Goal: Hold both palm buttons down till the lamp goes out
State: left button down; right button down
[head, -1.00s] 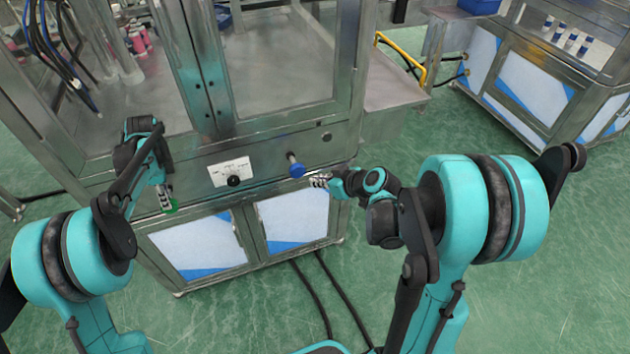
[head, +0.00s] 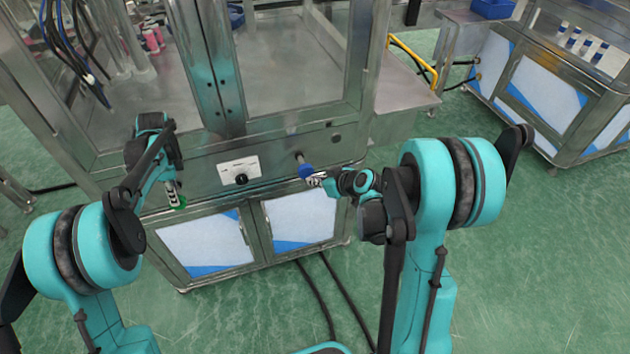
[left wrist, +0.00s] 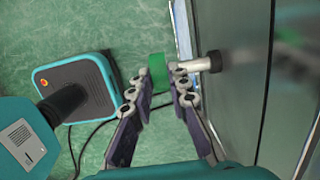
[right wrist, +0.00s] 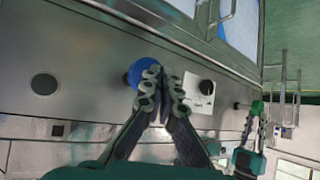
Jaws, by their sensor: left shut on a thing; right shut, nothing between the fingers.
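The blue palm button (head: 305,170) stands out from the steel machine front on a short stem. My right gripper (head: 318,181) is shut and empty, its fingertips at the button. In the right wrist view the shut fingertips (right wrist: 160,76) overlap the edge of the blue button (right wrist: 138,72); I cannot tell whether it is pressed. The green palm button (head: 178,203) is at the left of the front. I cannot make out a lit lamp.
A white plate with a black knob (head: 241,179) sits between the buttons. A dark round fitting (head: 336,138) is to the right of the blue button. Cabinet doors (head: 300,220) lie below, with black cables on the green floor. Another machine (head: 545,90) stands at the right.

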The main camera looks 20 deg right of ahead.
aim_at(308, 171)
jog(key=shift+w, duration=1.15)
pick_arm(q)
jog(key=shift+w, duration=0.15)
pick_arm(e)
jog(key=shift+w, duration=0.15)
pick_arm(q)
jog(key=shift+w, duration=0.4)
pick_arm(e)
jog(key=shift+w, duration=0.4)
pick_arm(q)
jog(key=shift+r, duration=0.1)
pick_arm(e)
jog(key=shift+r, duration=0.1)
pick_arm(q)
jog(key=shift+w+r, duration=0.1)
pick_arm(e)
jog(key=shift+w+r, duration=0.1)
dwell(0.4)
dwell(0.6)
jog(key=shift+s, duration=2.6)
